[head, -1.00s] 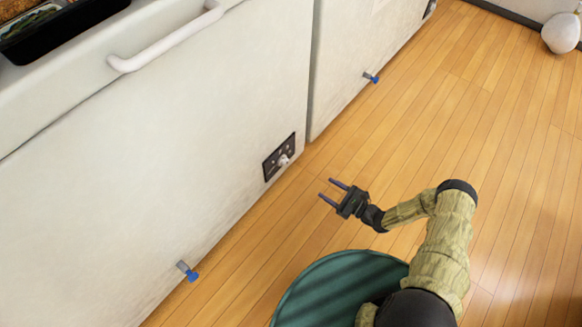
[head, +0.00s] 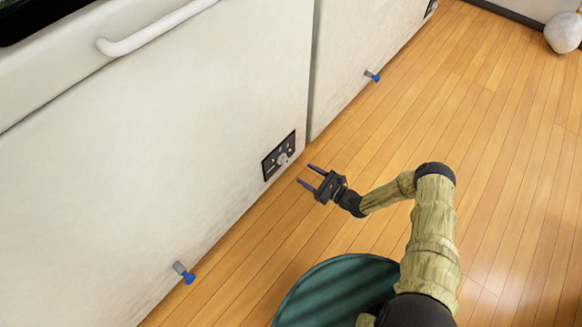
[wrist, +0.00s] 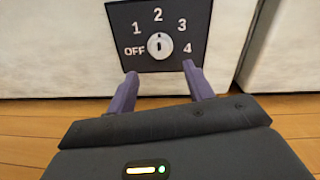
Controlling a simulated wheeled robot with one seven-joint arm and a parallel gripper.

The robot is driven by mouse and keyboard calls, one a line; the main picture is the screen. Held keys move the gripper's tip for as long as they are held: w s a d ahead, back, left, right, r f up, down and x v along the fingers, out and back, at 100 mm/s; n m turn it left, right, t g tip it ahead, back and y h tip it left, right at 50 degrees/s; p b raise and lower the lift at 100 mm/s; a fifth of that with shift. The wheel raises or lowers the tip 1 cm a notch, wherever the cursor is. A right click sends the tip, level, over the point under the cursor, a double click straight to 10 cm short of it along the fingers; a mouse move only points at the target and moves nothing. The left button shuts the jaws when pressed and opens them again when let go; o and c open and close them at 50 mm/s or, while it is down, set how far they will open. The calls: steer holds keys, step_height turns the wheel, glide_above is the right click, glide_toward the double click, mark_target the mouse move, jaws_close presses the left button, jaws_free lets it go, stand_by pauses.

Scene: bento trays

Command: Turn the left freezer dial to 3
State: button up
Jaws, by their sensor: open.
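The left freezer (head: 150,140) is a large white chest with a dark dial panel (head: 278,157) low near its right end. In the wrist view, the panel (wrist: 188,62) is marked OFF, 1, 2, 3 and 4 around a round white dial (wrist: 159,46). A small dark upright mark shows on the dial; it looks roughly in line with 2, but its exact setting is hard to tell. My gripper (head: 303,174) is open and empty, just right of the panel and apart from it. In the wrist view, its two purple fingertips (wrist: 163,75) lie below the dial, one to each side.
A second white freezer (head: 365,55) stands beyond a narrow gap. Blue-tipped drain spouts (head: 185,273) stick out low on the freezer fronts. A white handle (head: 160,30) juts out above. The wooden floor (head: 490,150) to the right is clear.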

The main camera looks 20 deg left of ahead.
mark_target(287, 163)
steer(key=b+x, duration=0.3)
steer(key=x, duration=0.4)
steer(key=shift+f, duration=0.15)
steer(key=shift+w+a, duration=0.15)
steer(key=shift+a, duration=0.35)
steer(key=shift+c, duration=0.2)
steer(key=c, duration=0.9)
